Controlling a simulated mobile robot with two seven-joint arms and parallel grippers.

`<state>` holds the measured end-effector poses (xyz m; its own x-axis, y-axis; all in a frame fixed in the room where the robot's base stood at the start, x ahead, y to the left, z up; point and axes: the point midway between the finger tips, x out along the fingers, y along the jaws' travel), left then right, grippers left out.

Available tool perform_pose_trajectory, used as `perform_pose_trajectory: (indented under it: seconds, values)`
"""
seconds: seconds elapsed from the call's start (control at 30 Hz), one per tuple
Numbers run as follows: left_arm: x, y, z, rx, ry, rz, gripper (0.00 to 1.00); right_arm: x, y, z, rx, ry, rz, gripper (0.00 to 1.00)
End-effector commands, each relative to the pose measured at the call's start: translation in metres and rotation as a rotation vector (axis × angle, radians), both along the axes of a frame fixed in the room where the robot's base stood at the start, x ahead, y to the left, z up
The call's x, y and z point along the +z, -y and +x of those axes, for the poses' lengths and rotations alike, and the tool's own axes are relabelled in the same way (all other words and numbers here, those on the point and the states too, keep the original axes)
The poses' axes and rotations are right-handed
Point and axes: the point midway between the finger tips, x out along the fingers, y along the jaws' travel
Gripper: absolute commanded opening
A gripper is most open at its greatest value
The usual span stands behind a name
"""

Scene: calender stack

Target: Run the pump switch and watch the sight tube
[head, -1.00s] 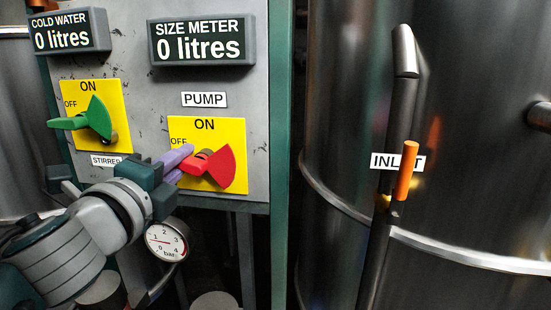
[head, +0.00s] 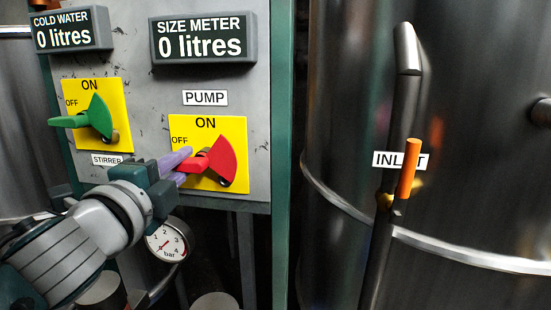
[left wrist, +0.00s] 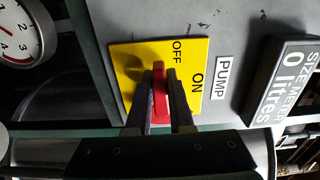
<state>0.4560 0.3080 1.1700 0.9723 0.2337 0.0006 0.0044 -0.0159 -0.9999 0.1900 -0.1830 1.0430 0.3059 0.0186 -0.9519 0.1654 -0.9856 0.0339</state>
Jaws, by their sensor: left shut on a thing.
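The pump switch has a red handle (head: 222,157) on a yellow ON/OFF plate (head: 232,127), below a PUMP label (head: 205,98). Its grip end points left, near OFF. My left gripper (head: 179,166), with purple fingers, is shut on the red handle. In the left wrist view the gripper (left wrist: 160,100) has its dark fingers on both sides of the handle (left wrist: 160,88). I cannot make out a sight tube in these views. My right gripper is not in view.
The size meter (head: 203,38) and cold water display (head: 72,29) both read 0 litres. A green stirrer switch (head: 98,115) sits left. A pressure gauge (head: 169,241) hangs below, needle near 0. An orange lever (head: 408,168) stands on the inlet pipe by the steel tank (head: 480,150).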

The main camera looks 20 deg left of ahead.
Motion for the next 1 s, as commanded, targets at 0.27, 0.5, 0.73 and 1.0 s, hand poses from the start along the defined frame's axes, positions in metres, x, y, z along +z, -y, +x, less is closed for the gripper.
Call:
perform_pose_trajectory:
  seconds: [0.27,0.5,0.73,1.0]
  values:
    - [-0.001,0.0,0.0,0.0,-0.002,0.001,0.42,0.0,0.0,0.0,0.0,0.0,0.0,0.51]
    - [0.0,0.0,0.0,0.0,-0.001,0.002,0.5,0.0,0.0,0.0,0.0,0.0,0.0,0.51]
    - [-0.002,0.003,-0.012,0.0,-0.003,0.001,0.5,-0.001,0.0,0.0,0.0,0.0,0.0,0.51]
    - [-0.003,0.015,-0.061,0.001,-0.004,0.0,0.5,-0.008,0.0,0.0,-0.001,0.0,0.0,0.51]
